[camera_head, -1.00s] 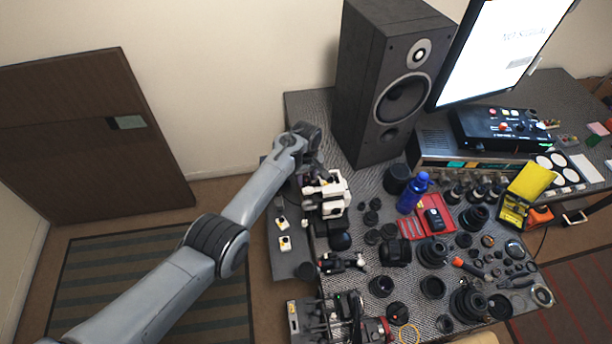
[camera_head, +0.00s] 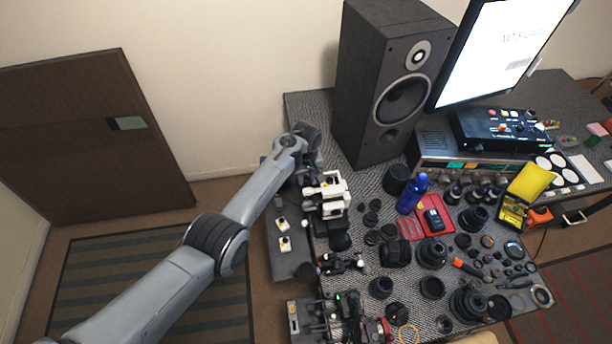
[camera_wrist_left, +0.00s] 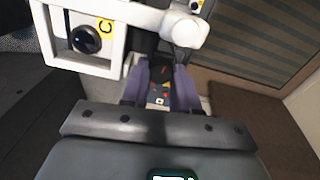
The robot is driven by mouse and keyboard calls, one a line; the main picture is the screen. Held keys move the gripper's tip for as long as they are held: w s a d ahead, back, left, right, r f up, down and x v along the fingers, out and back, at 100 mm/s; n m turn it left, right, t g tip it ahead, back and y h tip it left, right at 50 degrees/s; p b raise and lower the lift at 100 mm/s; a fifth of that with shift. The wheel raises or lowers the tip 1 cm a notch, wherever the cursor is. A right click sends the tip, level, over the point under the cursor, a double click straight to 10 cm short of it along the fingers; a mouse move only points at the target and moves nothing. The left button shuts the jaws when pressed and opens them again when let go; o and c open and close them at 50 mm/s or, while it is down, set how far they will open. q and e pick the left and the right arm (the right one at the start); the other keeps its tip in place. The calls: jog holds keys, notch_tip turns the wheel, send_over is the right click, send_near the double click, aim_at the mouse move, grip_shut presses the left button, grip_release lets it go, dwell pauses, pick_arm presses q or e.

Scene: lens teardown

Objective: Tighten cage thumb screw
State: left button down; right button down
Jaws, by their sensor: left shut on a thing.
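The white cage (camera_head: 333,194) stands at the left end of the grey table, with dark parts around it. In the left wrist view its white frame (camera_wrist_left: 84,62) shows a black round knob beside a yellow C label. My left gripper (camera_head: 311,176) reaches down at the cage's left side, largely hidden by my own wrist. My right gripper is out of view.
A tall black speaker (camera_head: 388,85) stands just behind and right of the cage. Several lenses and rings, a blue bottle (camera_head: 412,195) and a red tray (camera_head: 436,228) crowd the table to the right. A dark shelf with small white blocks (camera_head: 284,243) lies left of the cage.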

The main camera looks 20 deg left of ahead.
pick_arm(q)
jog(key=m, duration=0.3)
jog(key=shift+m+p, duration=0.3)
jog(key=m, duration=0.4)
jog(key=shift+m, duration=0.3)
jog(key=m, duration=0.3)
jog(key=shift+m, duration=0.3)
jog(key=m, duration=0.4)
jog(key=shift+b, duration=0.35)
jog(key=c, duration=1.1)
grip_release()
